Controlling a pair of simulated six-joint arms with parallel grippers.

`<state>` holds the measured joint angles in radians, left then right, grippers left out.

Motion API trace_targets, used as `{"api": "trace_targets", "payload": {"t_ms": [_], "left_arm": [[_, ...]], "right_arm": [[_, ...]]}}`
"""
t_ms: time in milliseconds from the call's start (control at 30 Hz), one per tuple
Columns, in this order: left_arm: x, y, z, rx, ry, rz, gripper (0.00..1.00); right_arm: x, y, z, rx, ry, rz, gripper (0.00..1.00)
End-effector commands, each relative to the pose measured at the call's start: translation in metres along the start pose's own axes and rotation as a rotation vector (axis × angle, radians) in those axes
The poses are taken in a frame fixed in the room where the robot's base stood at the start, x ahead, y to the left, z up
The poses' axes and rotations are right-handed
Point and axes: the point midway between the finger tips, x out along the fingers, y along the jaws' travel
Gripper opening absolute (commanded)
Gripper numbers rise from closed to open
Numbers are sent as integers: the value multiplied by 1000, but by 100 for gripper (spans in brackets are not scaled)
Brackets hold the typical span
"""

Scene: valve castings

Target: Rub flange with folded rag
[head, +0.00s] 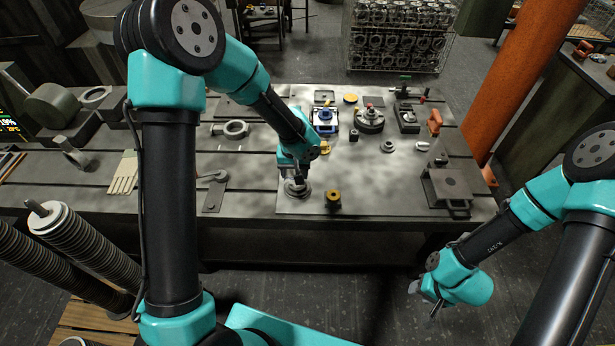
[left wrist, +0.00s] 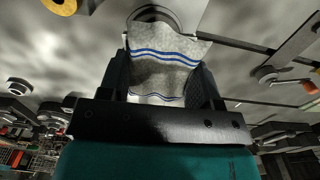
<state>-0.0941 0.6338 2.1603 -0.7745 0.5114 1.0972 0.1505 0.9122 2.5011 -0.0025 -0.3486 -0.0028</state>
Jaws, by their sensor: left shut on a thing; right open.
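The flange (head: 295,194), a round metal disc, lies on the table near its front edge, under my left gripper (head: 297,181). In the left wrist view that gripper (left wrist: 162,85) is shut on the folded rag (left wrist: 165,50), a pale grey cloth with blue stripes. The rag's far end covers part of the flange (left wrist: 152,12); I cannot tell whether they touch. The rag is hardly visible in the head view. My right gripper (head: 434,303) is open and empty, low in front of the table and away from it.
A yellow-topped part (head: 333,198) stands just right of the flange. A glove (head: 124,173) and a metal bracket (head: 213,190) lie to the left. A vise-like block (head: 452,188) is at the right. Several castings and a blue fixture (head: 325,120) stand farther back.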

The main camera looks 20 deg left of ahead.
Motion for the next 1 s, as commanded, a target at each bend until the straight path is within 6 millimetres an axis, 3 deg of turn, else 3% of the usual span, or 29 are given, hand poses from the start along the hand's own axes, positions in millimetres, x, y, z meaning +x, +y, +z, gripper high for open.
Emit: {"api": "trace_targets", "payload": {"t_ms": [567,1000], "left_arm": [[0,-6,-2,39,-1,0,39],[36,4,-2,56,-3,-1,39]], "right_arm": [[0,0,0,-1,0,0,43],[0,0,0,0,0,0,43]]}}
